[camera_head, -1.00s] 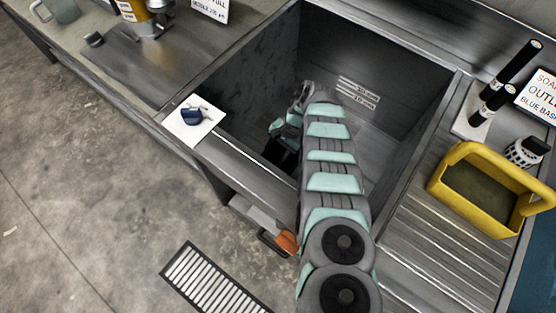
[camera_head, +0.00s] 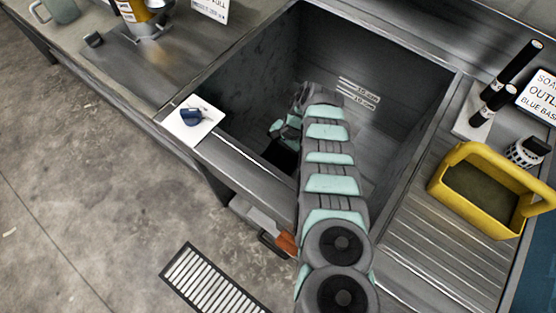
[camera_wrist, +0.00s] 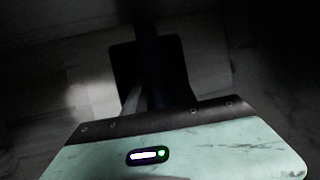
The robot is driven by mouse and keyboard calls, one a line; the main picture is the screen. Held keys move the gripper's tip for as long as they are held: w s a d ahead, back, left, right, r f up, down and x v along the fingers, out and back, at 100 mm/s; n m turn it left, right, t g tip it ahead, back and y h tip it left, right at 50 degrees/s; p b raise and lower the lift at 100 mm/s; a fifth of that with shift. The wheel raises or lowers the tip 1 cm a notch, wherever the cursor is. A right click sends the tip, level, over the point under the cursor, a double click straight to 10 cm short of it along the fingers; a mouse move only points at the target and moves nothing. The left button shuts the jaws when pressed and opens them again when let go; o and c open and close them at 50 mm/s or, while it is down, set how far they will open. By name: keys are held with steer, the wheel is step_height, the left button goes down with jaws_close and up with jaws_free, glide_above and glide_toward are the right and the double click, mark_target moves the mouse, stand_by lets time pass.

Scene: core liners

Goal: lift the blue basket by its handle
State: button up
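No blue basket can be made out clearly in either view. My gripper is down inside the deep grey sink (camera_head: 335,45), at the end of my mint-and-grey arm, and its fingertips are hidden in the head view. A black shape (camera_head: 283,154) shows just below the arm's end; I cannot tell whether it is part of my gripper or another thing. In the wrist view, a dark block (camera_wrist: 125,65) with a faint bluish upright bar (camera_wrist: 150,65) stands beyond the mint gripper housing. The picture is too dark to show the fingers' opening or any handle between them.
A yellow basket (camera_head: 448,212) stands on the ribbed drainboard right of the sink.

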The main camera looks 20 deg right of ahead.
jaws_close()
stand_by(1.1)
